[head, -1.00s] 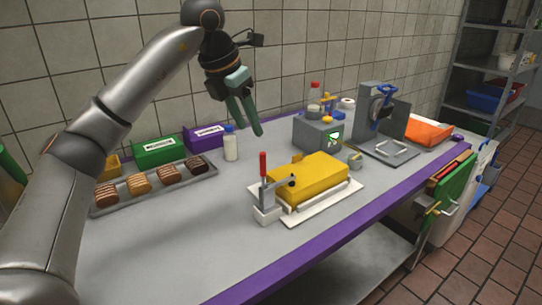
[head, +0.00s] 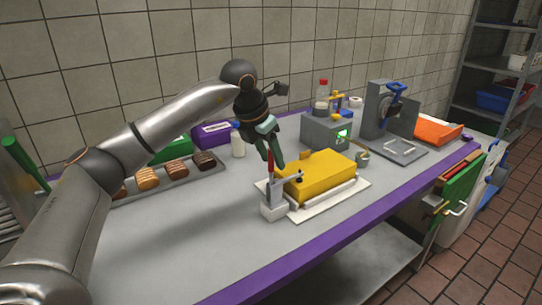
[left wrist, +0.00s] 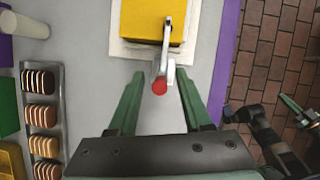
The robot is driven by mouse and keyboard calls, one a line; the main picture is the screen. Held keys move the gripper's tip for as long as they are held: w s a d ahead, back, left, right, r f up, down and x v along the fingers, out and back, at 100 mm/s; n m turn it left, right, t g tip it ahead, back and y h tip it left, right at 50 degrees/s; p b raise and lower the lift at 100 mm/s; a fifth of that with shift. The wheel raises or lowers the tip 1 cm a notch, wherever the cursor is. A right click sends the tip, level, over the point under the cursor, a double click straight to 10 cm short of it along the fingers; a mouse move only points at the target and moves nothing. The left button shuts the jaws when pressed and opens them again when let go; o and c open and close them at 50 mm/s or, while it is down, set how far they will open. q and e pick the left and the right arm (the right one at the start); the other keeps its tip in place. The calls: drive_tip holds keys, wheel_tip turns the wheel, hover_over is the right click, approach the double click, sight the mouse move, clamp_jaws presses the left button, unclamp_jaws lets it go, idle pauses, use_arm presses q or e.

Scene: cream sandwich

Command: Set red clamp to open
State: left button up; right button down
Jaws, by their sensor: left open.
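The clamp (head: 272,208) has a metal base and a red handle (head: 270,158). The handle stands upright. The clamp's bar reaches over the yellow block (head: 318,176), which lies on a white board (head: 340,196). My left gripper (head: 277,162) is above the clamp, pointing down and open. In the left wrist view its green fingers (left wrist: 159,74) lie either side of the red handle top (left wrist: 159,87), with gaps on both sides. In the head view the fingers partly hide the handle. What seems to be my right gripper (left wrist: 296,110) shows at the right of the left wrist view.
A tray of pastries (head: 197,170) and a white bottle (head: 238,146) are at the left. A grey machine (head: 325,130) and a grey press stand (head: 400,120) are behind the block. The purple table edge (head: 390,205) is in front. The front left tabletop is clear.

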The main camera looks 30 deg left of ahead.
use_arm(q)
clamp_jaws()
idle(1.4)
